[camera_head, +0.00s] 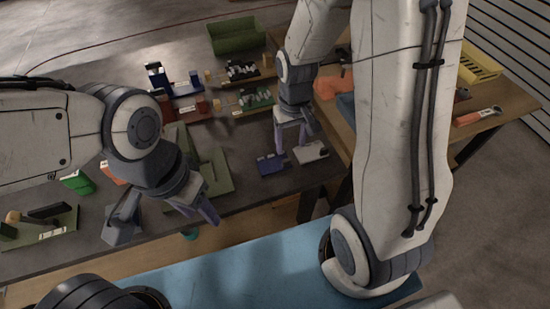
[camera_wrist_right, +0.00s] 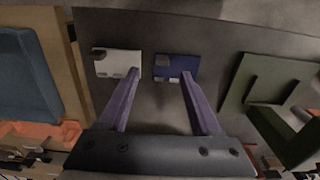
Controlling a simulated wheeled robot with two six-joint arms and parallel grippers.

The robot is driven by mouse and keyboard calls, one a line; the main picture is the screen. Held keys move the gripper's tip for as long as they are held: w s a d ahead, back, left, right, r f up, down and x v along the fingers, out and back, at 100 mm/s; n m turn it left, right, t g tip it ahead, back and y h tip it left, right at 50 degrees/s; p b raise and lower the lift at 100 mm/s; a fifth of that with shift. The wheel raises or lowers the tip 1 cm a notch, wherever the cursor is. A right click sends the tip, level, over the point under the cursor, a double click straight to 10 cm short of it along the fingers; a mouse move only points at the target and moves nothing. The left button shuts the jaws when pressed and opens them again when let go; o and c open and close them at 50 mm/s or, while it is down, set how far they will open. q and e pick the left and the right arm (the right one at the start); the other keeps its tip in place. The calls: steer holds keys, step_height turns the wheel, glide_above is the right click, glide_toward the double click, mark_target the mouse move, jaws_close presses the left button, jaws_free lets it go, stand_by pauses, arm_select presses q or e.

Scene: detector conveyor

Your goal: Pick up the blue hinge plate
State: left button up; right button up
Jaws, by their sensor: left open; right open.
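The blue hinge plate (camera_head: 271,163) lies flat on the dark table near its front edge. It also shows in the right wrist view (camera_wrist_right: 177,66), ahead of the fingertips and between their lines. A white hinge plate (camera_head: 311,152) lies close beside it, and it shows left of the blue one in the right wrist view (camera_wrist_right: 118,64). My right gripper (camera_head: 290,145) is open and empty, above and just behind the two plates. In its wrist view the right gripper (camera_wrist_right: 160,80) has its fingers spread wide. My left gripper (camera_head: 172,222) is open and empty at the table's front edge.
A green fixture (camera_head: 215,178) lies left of the plates. Trays of small parts (camera_head: 245,100) and a green bin (camera_head: 236,36) stand farther back. A wooden side table (camera_head: 500,105) with a yellow tray (camera_head: 480,65) is at the right.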

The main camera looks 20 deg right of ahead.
mark_target(287, 161)
steer(key=f, duration=0.8)
steer(key=shift+w+a+f+p, duration=0.2)
steer(key=shift+w+a+p, duration=0.05)
steer(key=shift+p, duration=0.05)
steer(key=shift+c, duration=0.3)
jaws_close()
